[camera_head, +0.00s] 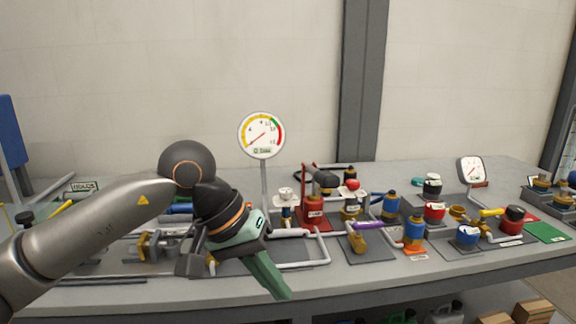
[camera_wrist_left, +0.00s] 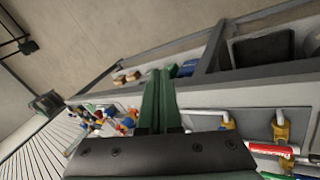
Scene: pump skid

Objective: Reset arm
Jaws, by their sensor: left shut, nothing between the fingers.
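My left gripper (camera_head: 270,275) reaches in from the left in the head view, over the front part of the workbench (camera_head: 400,277). Its green fingers point down and to the right and are closed together with nothing between them. The closed fingers (camera_wrist_left: 158,100) also show in the middle of the left wrist view, above the dark gripper body. The left arm hides part of the bench's left side. My right gripper is in neither view.
A round gauge (camera_head: 261,136) stands on a post behind the gripper. Pumps, valves and white pipes fill the bench to its right, including a red pump (camera_head: 313,212). A second gauge (camera_head: 471,170) stands farther right. Boxes (camera_head: 533,313) lie below the bench.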

